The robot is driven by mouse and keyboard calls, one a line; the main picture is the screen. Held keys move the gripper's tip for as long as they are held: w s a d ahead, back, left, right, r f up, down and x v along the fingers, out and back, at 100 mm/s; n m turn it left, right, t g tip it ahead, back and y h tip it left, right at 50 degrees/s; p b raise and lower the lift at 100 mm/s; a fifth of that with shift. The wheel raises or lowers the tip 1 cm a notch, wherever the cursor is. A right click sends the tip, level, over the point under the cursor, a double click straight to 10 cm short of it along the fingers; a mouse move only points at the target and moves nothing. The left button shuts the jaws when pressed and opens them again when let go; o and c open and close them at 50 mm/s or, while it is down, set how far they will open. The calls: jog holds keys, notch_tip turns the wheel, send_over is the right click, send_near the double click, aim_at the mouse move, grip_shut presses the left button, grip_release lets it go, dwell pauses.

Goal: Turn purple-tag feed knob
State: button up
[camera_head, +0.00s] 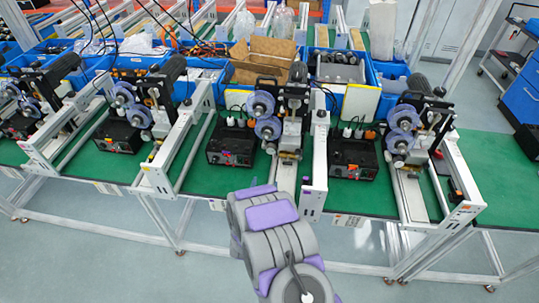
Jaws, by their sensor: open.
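Several coder machines stand in a row on the green bench top. Black control boxes sit beside them: one at left (120,136), one in the middle (231,146) and one at right (353,157). Small coloured marks show on the machines and boxes. My grey and purple arm reaches up from the bottom centre, in front of the bench. My gripper cannot be made out; the arm links may hide it.
The green bench (193,181) has white rails (184,150) jutting to its front edge. Blue bins (393,76) and an open cardboard box (264,60) stand behind the machines. The grey floor (110,245) in front is clear. A blue cabinet (522,97) stands at far right.

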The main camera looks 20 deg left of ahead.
jog(key=t, duration=0.1)
send_near(271, 152)
jog(key=x, duration=0.7)
jog(key=shift+w+a, duration=0.1)
jog(key=shift+w, duration=0.25)
jog(key=shift+w+a+r, duration=0.1)
jog(key=shift+w, duration=0.25)
jog(key=shift+y, duration=0.3)
jog(key=c, duration=1)
jog(key=shift+b, duration=0.35)
jog(key=shift+c, duration=0.2)
jog(key=shift+f+b, duration=0.2)
jog(key=shift+b, duration=0.15)
